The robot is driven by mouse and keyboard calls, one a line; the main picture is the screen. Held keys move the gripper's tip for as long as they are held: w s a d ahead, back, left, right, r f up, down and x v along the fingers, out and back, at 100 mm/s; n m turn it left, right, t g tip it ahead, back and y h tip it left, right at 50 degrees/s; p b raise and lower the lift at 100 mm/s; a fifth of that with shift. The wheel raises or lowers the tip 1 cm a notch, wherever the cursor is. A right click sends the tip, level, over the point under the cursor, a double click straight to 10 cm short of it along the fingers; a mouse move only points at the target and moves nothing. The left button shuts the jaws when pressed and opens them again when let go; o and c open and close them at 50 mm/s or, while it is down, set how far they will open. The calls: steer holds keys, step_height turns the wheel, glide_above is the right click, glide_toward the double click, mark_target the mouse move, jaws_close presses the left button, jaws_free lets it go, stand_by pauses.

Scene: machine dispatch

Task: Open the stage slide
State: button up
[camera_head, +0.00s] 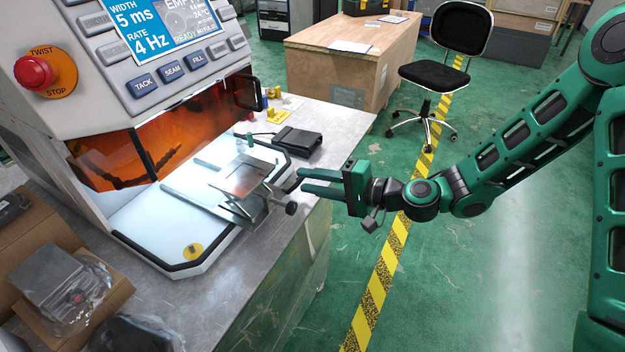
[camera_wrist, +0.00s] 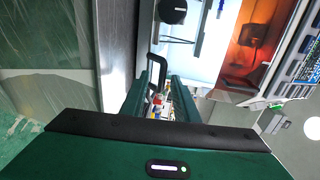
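The stage slide (camera_head: 240,182) is a flat metal plate on rails in the open, lit bay of the benchtop machine. A bar with a dark round knob (camera_head: 291,208) sticks out at its front right. The dark round knob at the top of the wrist view (camera_wrist: 173,11) appears to be the same one. My gripper (camera_head: 301,180) is open and empty, with a clear gap between its two green fingers. Its tips are close to the knob in the head view, slightly above it in the picture, and I see no contact. My gripper also shows in the wrist view (camera_wrist: 158,92).
The machine (camera_head: 110,125) has a raised orange window and a red stop button (camera_head: 35,72). A black box (camera_head: 298,141) lies on the bench behind the stage. An open cardboard box (camera_head: 30,235) stands at left. A chair (camera_head: 437,78) stands on the clear green floor.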

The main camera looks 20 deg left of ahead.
steer(key=v, duration=1)
steer(key=shift+d, duration=0.4)
